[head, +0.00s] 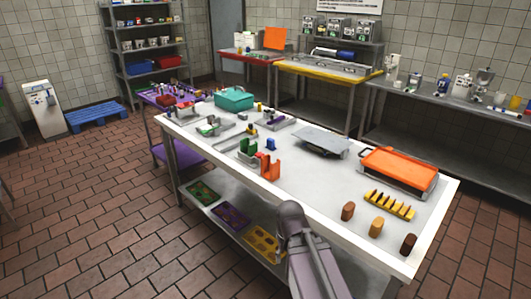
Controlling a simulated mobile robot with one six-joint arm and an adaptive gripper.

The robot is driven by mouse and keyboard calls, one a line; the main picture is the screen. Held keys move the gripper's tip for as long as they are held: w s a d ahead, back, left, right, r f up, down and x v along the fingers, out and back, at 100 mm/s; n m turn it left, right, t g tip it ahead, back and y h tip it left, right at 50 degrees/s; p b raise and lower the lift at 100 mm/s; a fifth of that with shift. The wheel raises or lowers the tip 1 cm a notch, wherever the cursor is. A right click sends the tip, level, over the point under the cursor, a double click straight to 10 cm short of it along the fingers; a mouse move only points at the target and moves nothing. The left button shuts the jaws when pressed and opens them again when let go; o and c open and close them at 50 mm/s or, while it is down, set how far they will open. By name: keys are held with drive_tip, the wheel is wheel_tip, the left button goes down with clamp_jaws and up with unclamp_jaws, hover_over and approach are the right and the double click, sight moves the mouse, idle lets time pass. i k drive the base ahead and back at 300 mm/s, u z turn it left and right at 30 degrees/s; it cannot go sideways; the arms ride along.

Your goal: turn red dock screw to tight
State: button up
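I cannot make out the red dock screw with certainty; the parts on the table are too small. A red-orange upright slotted piece (269,166) stands near the front edge of the long white-topped table (310,182). A green slotted piece (247,149) stands just behind it to the left, and a small blue piece (271,144) is behind it to the right. My grey arm rises at the bottom centre, in front of the table. Only its links and a rounded joint show; my gripper is not visible.
An orange-topped press (398,168), a yellow toothed rack (389,204) and brown and tan blocks (376,227) occupy the table's right end. A grey plate (322,140) lies mid-table. A teal box (234,98) stands at the far left. Brick floor (90,200) is open on the left.

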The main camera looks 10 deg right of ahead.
sight(258, 155)
drive_tip(key=u, duration=0.05)
drive_tip(key=i, duration=0.95)
drive_tip(key=z, duration=0.05)
